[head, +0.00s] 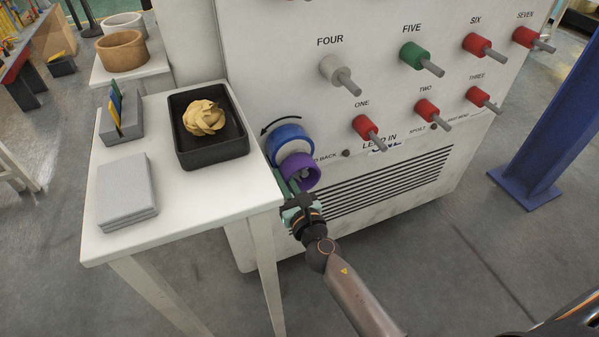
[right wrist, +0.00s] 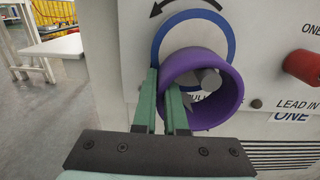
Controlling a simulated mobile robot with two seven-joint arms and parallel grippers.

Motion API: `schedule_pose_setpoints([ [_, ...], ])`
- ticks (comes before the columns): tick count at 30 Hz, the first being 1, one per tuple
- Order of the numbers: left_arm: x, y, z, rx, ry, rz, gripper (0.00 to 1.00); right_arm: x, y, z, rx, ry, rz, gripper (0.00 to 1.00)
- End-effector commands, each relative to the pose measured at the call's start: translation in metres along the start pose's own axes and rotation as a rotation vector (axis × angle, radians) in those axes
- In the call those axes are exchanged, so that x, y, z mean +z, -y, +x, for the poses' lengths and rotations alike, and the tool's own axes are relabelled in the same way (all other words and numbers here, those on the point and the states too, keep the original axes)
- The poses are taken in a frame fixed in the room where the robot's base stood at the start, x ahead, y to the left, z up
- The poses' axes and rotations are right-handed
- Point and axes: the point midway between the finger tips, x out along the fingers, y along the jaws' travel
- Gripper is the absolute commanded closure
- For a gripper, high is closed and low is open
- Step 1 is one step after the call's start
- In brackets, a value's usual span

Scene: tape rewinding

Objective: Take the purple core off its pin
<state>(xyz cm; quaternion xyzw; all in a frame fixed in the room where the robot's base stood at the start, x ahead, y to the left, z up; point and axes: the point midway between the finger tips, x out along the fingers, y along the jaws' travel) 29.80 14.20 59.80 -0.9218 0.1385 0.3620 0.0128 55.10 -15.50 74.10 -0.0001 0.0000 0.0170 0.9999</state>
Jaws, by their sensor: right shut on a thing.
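The purple core (head: 299,172) is a short open ring in front of the blue ring on the white machine panel. In the right wrist view the purple core (right wrist: 224,117) surrounds a grey pin (right wrist: 209,80). My right gripper (head: 291,190) reaches it from below. In the right wrist view its green fingers (right wrist: 164,88) straddle the core's left wall, one outside and one inside the ring, shut on it. The core is still around the pin there. How far along the pin it sits is hard to tell. My left gripper is not seen.
The white panel has pegs with red, green (head: 413,55) and white (head: 334,68) collars to the right. A white table (head: 185,193) stands close on the left with a black tray (head: 178,150) of crumpled tan tape, grey slabs (head: 127,193) and a card holder (head: 121,128).

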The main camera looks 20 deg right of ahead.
Motion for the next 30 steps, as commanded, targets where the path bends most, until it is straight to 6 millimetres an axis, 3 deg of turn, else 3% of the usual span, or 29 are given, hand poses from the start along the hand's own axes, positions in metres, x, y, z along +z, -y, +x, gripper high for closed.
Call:
schedule_pose_setpoints([
  [30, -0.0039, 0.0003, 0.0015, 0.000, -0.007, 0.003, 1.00, 0.0010, 0.0001, 0.0003, 0.000, 0.002, -0.001, 1.00],
])
